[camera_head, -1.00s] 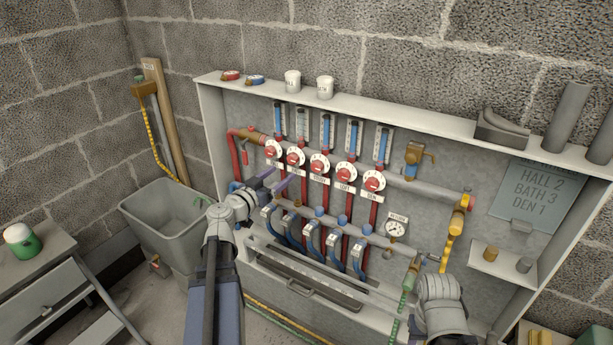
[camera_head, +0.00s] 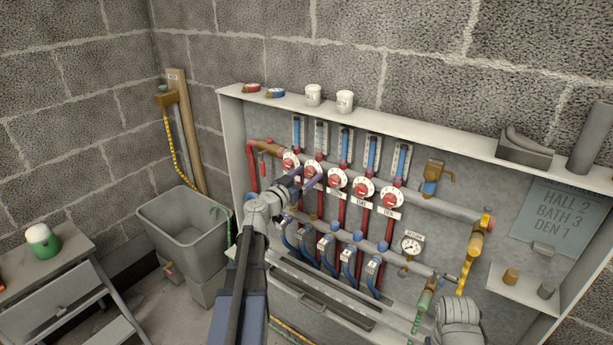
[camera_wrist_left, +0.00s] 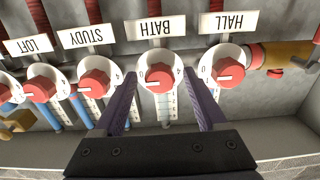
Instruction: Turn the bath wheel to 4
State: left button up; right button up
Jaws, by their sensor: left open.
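The bath wheel (camera_head: 313,171) is a red knob on a white dial, second from the left in the row on the panel. In the left wrist view, upside down, the wheel (camera_wrist_left: 157,79) sits under the BATH label (camera_wrist_left: 154,29), with a 0 and a 4 on its dial. The exact setting of its mark is hard to read. My left gripper (camera_wrist_left: 159,76) is open, its two purple fingers on either side of the bath wheel; whether they touch it is unclear. In the head view this gripper (camera_head: 308,179) partly covers the wheel. My right gripper is not in view.
The hall wheel (camera_wrist_left: 223,67) and study wheel (camera_wrist_left: 97,78) are close on either side. Blue-sleeved valves (camera_head: 325,243) line the lower pipe. A sign (camera_head: 555,210) reads HALL 2, BATH 3, DEN 1. A grey bin (camera_head: 186,228) stands at left.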

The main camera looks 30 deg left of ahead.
pick_arm(q)
jog(key=shift+c, duration=0.3)
grip_shut()
dwell(0.3)
